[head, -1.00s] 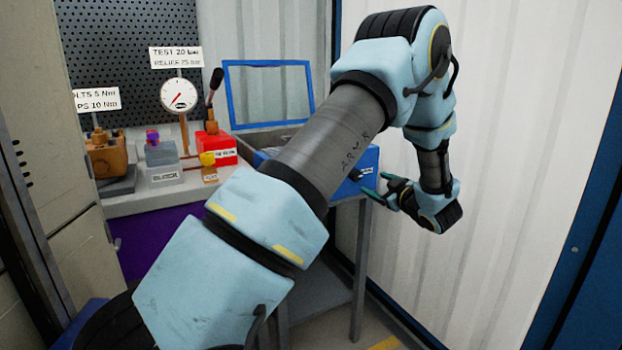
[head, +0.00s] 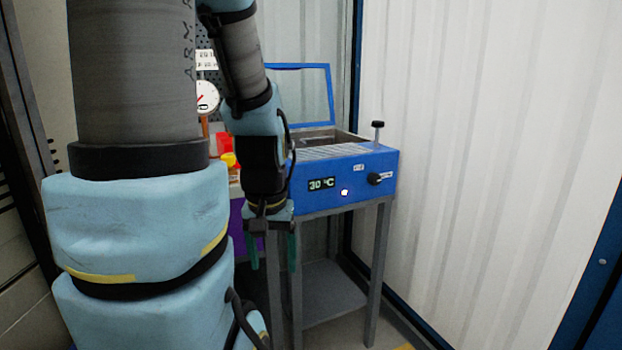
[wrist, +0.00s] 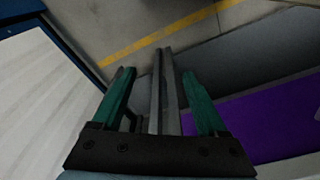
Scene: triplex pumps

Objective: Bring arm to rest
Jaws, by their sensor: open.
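My gripper (head: 272,264) hangs below my folded light-blue and grey arm in the head view, with its fingers pointing down. It is in front of the left part of the blue heated bath's stand. In the wrist view my gripper (wrist: 163,85) shows two green fingers spread apart with nothing held between them. A grey stand leg (wrist: 165,95) shows in the gap behind them; I cannot tell how far off it is. My arm hides much of the workbench on the left.
The blue bath (head: 345,180) reads 30 °C, with its lid (head: 329,95) raised. It stands on a grey stand with a lower shelf (head: 325,292). A gauge (head: 207,97) and a red block (head: 224,141) show partly behind my arm. A white corrugated wall (head: 480,150) is at the right.

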